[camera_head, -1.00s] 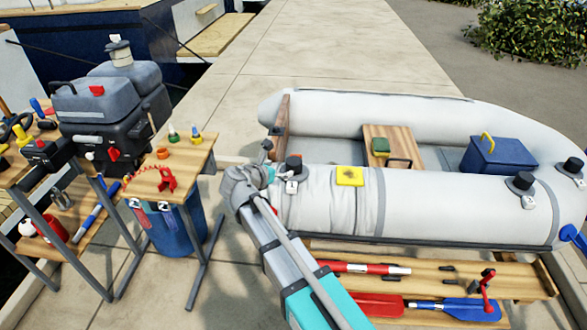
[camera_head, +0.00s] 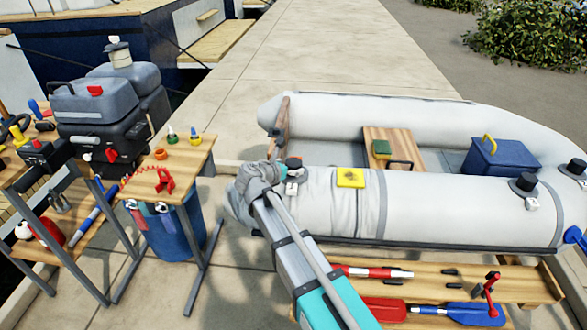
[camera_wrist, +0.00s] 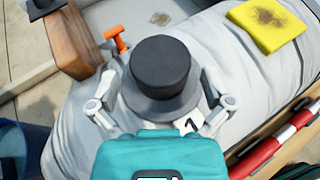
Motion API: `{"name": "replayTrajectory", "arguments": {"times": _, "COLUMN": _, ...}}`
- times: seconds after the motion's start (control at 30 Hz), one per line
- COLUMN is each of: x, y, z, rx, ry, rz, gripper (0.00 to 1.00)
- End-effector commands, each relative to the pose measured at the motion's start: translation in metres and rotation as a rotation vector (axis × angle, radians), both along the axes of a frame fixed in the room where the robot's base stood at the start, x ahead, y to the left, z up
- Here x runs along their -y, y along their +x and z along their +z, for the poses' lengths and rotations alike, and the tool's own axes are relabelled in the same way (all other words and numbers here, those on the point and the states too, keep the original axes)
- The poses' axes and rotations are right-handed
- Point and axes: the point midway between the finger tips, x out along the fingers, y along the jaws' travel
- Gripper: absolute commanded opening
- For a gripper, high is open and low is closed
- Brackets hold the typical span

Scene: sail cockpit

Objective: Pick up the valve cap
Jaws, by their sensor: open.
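A black valve cap (camera_wrist: 160,65) with a wide brim stands on the boat's grey tube, in the middle of the wrist view. In the head view the same cap (camera_head: 294,163) shows just beyond my wrist, with a white tag beside it. My gripper (camera_wrist: 159,82) is open, with one finger on each side of the cap. I cannot tell whether the fingers touch it. The cap's near lower side and part of the tag (camera_wrist: 190,126) are hidden by the gripper's teal body.
A yellow cloth (camera_head: 351,177) lies on the tube to the right. More black caps (camera_head: 523,183) stand farther right. A wooden block (camera_wrist: 70,42) and an orange handle (camera_wrist: 115,38) are close by. A wooden bench (camera_head: 450,275) with paddles stands in front; a work table (camera_head: 190,155) stands left.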

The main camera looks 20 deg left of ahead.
Motion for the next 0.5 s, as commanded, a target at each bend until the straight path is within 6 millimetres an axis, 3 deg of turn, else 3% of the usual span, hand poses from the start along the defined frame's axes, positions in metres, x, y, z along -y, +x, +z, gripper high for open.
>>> {"name": "replayTrajectory", "arguments": {"times": 0.2, "x": 0.006, "y": 0.024, "z": -0.012, "rx": 0.0, "ry": 0.001, "rz": 0.0, "gripper": 1.0}}
{"name": "replayTrajectory", "arguments": {"times": 0.5, "x": 0.009, "y": 0.03, "z": -0.013, "rx": 0.0, "ry": 0.001, "rz": 0.002, "gripper": 1.0}}
